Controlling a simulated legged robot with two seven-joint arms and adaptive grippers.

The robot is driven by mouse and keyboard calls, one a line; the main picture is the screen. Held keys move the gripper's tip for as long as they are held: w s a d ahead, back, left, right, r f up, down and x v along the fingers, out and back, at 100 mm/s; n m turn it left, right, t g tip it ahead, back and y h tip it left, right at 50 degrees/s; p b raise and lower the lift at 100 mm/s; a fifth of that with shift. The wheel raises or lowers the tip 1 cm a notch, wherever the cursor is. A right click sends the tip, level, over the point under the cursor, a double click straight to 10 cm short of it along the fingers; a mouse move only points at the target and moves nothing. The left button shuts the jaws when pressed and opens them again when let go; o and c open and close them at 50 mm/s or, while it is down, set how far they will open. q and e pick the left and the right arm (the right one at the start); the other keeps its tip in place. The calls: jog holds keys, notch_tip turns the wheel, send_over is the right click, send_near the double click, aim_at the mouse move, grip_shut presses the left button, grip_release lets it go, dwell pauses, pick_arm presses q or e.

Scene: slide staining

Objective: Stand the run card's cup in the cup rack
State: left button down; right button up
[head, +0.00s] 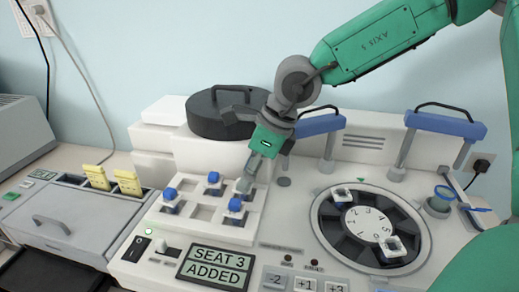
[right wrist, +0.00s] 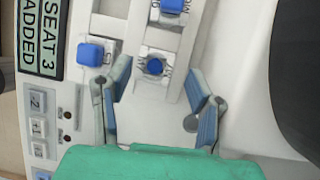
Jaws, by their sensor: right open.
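The white rack (head: 190,214) stands left of centre, with several square openings in rows. Several blue-topped cups stand in it, one at the front left (head: 170,193), one at the back (head: 213,178) and one at the front right (head: 235,204). My right gripper (head: 246,180) is open over the rack's right end. A square blue top (right wrist: 90,54) lies outside the fingers. My left gripper is not in view.
A display (head: 215,267) reads "SEAT 3 ADDED". A dark numbered carousel (head: 322,225) holds two white square pieces, one at the back (head: 342,194) and one at the front right (head: 393,246). A black round lid (head: 205,122) and blue handles (head: 318,125) stand behind. Yellow tabs (head: 128,182) rise at left.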

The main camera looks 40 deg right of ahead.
jog(key=v, duration=0.9)
jog(key=shift+s+a+r+p, duration=0.25)
jog(key=shift+r+p, duration=0.1)
jog(key=shift+p, duration=0.1)
